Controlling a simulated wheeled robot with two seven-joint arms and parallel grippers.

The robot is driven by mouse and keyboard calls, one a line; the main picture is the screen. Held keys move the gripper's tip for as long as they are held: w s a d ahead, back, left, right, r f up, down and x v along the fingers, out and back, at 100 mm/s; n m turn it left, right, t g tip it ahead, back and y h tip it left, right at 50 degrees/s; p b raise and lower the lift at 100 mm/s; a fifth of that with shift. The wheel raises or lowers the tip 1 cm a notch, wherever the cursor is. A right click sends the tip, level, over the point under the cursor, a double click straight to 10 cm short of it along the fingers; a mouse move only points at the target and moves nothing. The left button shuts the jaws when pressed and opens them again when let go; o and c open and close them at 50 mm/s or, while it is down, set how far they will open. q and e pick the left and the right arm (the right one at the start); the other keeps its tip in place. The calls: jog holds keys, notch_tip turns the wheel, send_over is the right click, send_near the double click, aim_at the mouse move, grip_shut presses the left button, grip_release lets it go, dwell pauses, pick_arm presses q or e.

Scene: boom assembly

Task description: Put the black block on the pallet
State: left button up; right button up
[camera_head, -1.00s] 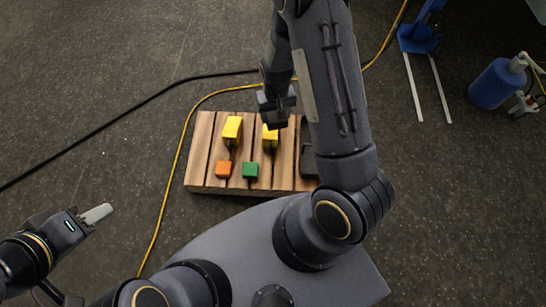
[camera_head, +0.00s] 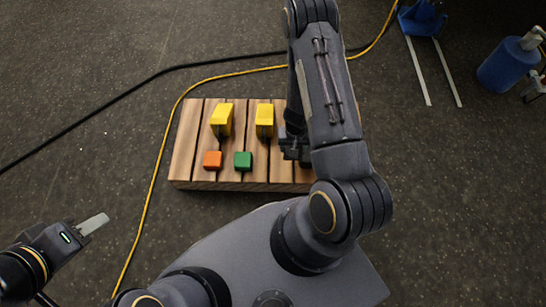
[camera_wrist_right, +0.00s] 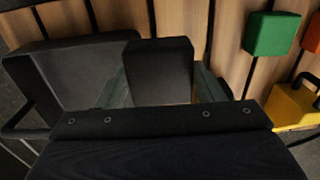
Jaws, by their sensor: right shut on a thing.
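The black block (camera_wrist_right: 160,68) is between the fingers of my right gripper (camera_wrist_right: 160,85) in the right wrist view, over the slats of the wooden pallet. The pallet (camera_head: 186,143) lies on the floor in the head view. There my right gripper (camera_head: 294,148) is over the pallet's right part, right of the green cube. My own arm hides much of the block and the pallet's right end. I cannot tell whether the block touches the slats. My left gripper (camera_head: 92,224) is shut and empty, off the pallet at the lower left.
The pallet carries two yellow blocks (camera_head: 222,115) (camera_head: 265,117), an orange cube (camera_head: 212,160) and a green cube (camera_head: 243,161). A black open tray (camera_wrist_right: 85,75) is left of the block in the right wrist view. Yellow (camera_head: 150,200) and black cables cross the floor.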

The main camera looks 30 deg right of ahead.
jog(key=w+a+f+b, duration=0.1)
jog(key=a+f, duration=0.1)
jog(key=w+a+f, duration=0.1)
jog(key=a+f, duration=0.1)
jog(key=w+a+f+b, duration=0.1)
jog(key=a+f, duration=0.1)
jog(key=shift+w+f+b, duration=0.15)
jog(key=shift+f+b, duration=0.15)
jog(key=shift+f, duration=0.1)
notch_tip(320, 180, down, 3)
jog(key=shift+f+b, duration=0.15)
jog(key=shift+b, duration=0.55)
jog(key=shift+w, duration=0.1)
jog(key=shift+f, duration=0.1)
jog(key=o, duration=1.1)
